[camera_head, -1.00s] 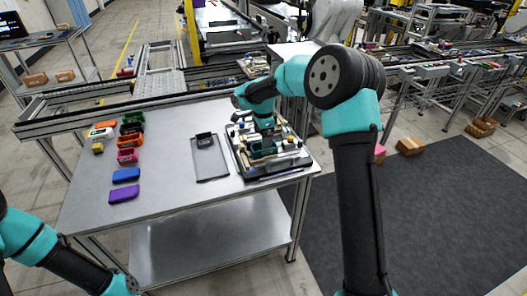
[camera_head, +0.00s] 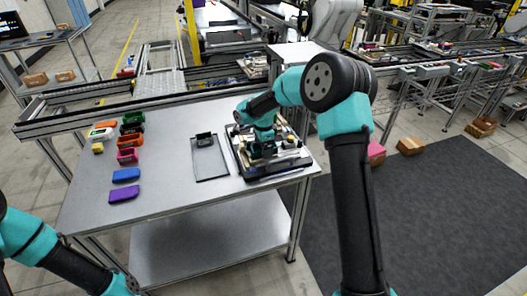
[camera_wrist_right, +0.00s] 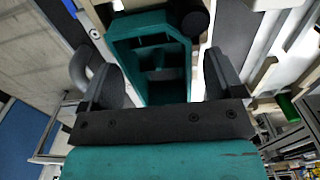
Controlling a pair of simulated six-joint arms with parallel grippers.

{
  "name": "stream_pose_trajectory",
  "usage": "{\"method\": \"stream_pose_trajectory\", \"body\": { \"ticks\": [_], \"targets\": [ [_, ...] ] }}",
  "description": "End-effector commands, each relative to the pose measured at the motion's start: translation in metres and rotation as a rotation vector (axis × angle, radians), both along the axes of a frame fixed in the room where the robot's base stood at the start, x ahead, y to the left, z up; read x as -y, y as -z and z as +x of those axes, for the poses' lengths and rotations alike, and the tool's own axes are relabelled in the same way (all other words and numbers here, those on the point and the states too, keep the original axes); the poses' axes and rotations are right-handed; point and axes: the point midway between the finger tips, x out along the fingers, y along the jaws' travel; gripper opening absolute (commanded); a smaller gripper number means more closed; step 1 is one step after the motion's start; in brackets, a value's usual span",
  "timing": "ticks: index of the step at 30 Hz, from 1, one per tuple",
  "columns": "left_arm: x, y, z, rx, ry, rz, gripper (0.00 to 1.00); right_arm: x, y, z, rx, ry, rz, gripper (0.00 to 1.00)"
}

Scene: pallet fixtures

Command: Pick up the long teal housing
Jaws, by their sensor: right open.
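The long teal housing (camera_wrist_right: 151,60) is in the right wrist view, with an open top and inner compartments. My right gripper (camera_wrist_right: 160,82) is open, one dark finger on each side of the housing's near part. I cannot tell whether either finger touches it. In the head view my right gripper (camera_head: 263,141) points down over the dark pallet fixture (camera_head: 241,164) on the right of the table and hides much of the housing. My left arm comes in at the lower left, with its gripper out of view.
Pale fixture bars and a black round knob (camera_wrist_right: 194,24) stand close to the housing. A grey flat tray (camera_head: 209,165) lies left of the pallet. Several coloured housings, including a purple one (camera_head: 124,193), line the table's left side. The table's front middle is clear.

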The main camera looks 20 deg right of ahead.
Motion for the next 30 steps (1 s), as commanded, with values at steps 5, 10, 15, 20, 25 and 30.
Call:
{"method": "stream_pose_trajectory", "body": {
  "ticks": [5, 10, 15, 20, 25, 30],
  "targets": [
    [0.0000, 0.0000, 0.0000, 0.000, 0.000, 0.000, 0.43, 0.0000, -0.0002, 0.0000, 0.000, 0.000, 0.000, 0.75],
    [0.0000, 0.0000, 0.0000, 0.000, 0.000, 0.000, 0.43, 0.0000, -0.0002, 0.0000, 0.000, 0.000, 0.000, 0.58],
    [0.0000, 0.0000, 0.0000, 0.000, 0.000, 0.000, 0.43, 0.0000, -0.0003, 0.0000, 0.000, 0.000, 0.000, 0.42],
    [0.0000, 0.0000, 0.0000, 0.000, 0.000, 0.000, 0.43, 0.0000, -0.0005, 0.0001, 0.000, 0.000, 0.000, 0.31],
    [0.0000, 0.0000, 0.0000, 0.000, 0.000, 0.000, 0.43, 0.0000, -0.0005, 0.0001, 0.000, 0.000, 0.000, 0.31],
    [0.0000, 0.0000, 0.0000, 0.000, 0.000, 0.000, 0.43, 0.0000, -0.0047, 0.0003, 0.001, 0.001, 0.000, 0.31]
  ]
}}
